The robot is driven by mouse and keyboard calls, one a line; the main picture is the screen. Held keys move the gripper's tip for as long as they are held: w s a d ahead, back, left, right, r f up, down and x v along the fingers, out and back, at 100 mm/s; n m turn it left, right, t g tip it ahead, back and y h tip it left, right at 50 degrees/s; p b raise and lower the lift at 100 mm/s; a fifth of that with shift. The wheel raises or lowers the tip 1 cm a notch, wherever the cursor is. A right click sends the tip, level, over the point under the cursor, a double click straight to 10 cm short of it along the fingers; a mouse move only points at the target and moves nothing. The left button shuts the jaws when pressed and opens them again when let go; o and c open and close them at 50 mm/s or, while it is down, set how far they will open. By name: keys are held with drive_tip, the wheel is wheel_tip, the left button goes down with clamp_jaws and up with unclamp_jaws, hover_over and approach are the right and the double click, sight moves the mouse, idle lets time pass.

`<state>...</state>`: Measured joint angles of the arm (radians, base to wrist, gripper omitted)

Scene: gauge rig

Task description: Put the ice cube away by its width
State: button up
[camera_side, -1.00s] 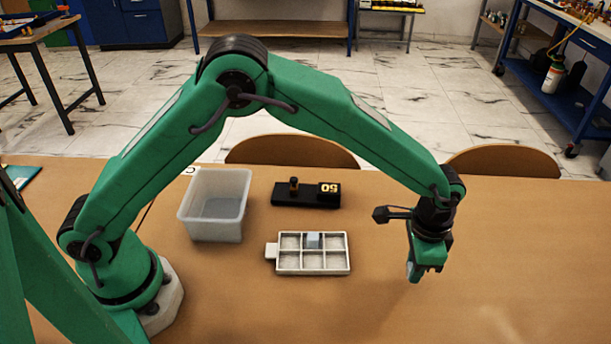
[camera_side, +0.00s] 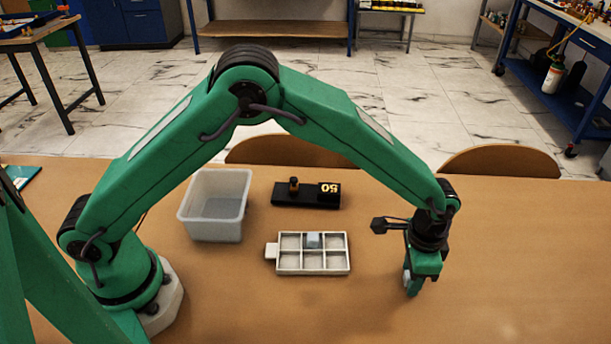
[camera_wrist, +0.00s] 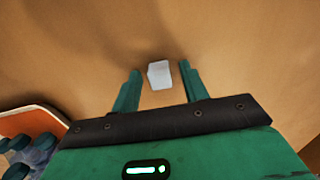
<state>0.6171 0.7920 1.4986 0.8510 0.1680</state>
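A pale, whitish ice cube (camera_wrist: 160,74) shows in the wrist view against the brown table, between the fingers of my gripper (camera_wrist: 161,68). A gap shows on each side of it, so my gripper is open around or above it; the height gap is hard to judge. In the side view my gripper (camera_side: 412,288) points down low over the table, right of the white tray (camera_side: 299,250). The tray has several compartments and a tab on its left. A pale bluish block (camera_side: 313,240) sits in its far middle compartment. A black gauge (camera_side: 300,196) shows lit digits that read 50 upside down.
A translucent empty-looking bin (camera_side: 214,232) stands left of the tray and gauge. The table (camera_side: 480,250) is bare right of the tray and around my gripper. Two brown rounded chair backs (camera_side: 290,151) stand beyond the table's far edge.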

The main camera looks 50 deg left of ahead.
wheel_tip(320, 180, up, 12)
drive_tip(key=shift+r, duration=0.2)
idle(0.7)
drive_tip(key=shift+a, duration=0.1)
idle(0.4)
